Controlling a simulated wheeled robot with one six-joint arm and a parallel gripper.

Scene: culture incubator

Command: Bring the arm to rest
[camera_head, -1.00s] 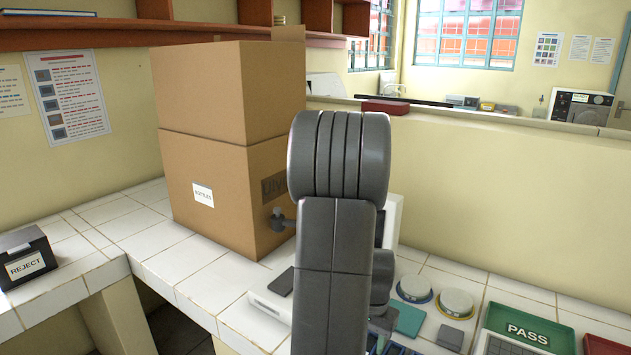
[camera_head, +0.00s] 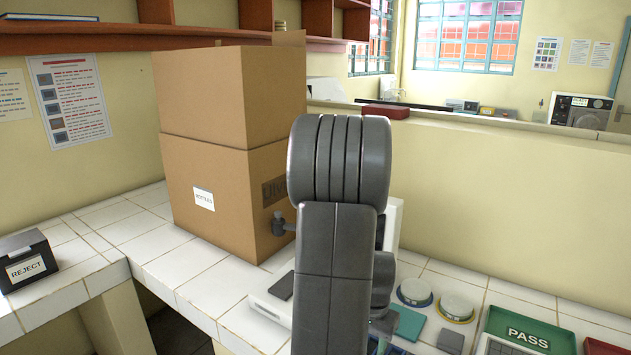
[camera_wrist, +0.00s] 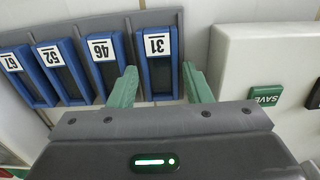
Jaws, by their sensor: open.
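My gripper (camera_wrist: 160,88) shows in the wrist view with its two green fingers spread apart and nothing held between them. The fingers appear either side of a blue-framed holder marked 31 (camera_wrist: 158,75); I cannot tell the height gap or whether they touch it. In the head view my grey arm stands upright in the middle of the picture and hides most of the gripper and the bench behind it.
A grey rack (camera_wrist: 88,28) holds several numbered blue pieces. A white device (camera_wrist: 235,65) with a green SAVE button (camera_wrist: 265,96) stands close on the right. A cardboard box (camera_head: 215,190), REJECT box (camera_head: 28,262) and green PASS tray (camera_head: 528,337) occupy the bench.

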